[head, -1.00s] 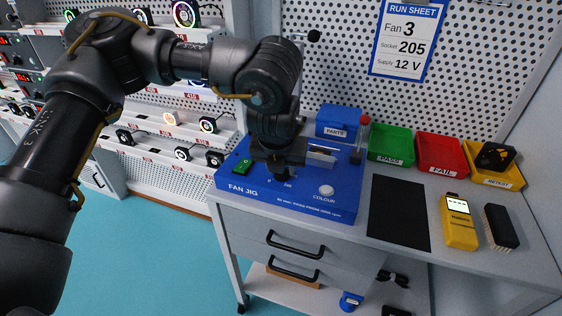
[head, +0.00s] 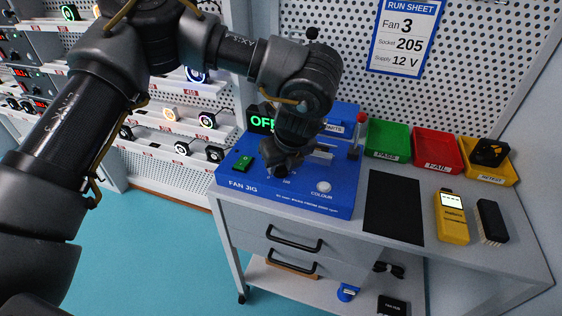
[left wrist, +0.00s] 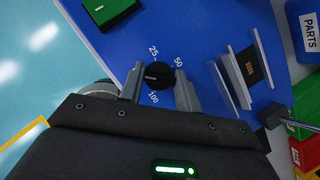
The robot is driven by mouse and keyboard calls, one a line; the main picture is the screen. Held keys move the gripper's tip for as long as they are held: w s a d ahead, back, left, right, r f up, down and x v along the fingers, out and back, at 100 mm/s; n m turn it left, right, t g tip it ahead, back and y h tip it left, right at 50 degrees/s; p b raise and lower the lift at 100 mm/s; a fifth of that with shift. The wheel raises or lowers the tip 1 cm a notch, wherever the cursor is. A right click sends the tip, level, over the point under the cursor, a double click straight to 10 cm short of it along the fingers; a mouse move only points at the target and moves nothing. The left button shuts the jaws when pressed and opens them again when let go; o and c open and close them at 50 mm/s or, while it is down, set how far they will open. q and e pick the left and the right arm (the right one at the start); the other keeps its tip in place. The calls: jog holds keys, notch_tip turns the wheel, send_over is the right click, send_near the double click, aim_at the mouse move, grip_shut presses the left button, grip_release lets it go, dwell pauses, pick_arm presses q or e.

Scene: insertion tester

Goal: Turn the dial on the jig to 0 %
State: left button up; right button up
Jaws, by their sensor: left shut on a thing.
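The blue fan jig (head: 315,196) stands on the bench. Its black dial (left wrist: 159,74) shows in the left wrist view, with the printed marks 25, 50 and 100 around it. A pale pointer line on the dial faces left in that view, away from 50; no 0 mark can be made out. My left gripper (head: 282,171) is over the jig's front, its two fingers (left wrist: 159,84) on either side of the dial and shut on it. In the head view the gripper mostly hides the dial. My right gripper is not in view.
A display (head: 261,119) behind the jig reads OFF in green, partly covered by my arm. A green switch (head: 243,163), a white COLOUR knob (head: 323,187) and a metal clamp (left wrist: 237,77) are close by. A black mat (head: 394,207) lies to the right.

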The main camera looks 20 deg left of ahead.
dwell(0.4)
pick_arm(q)
jog(key=o, duration=1)
jog(key=shift+c, duration=0.2)
jog(key=v, duration=1)
jog(key=shift+r, duration=0.4)
jog(key=shift+s, duration=0.1)
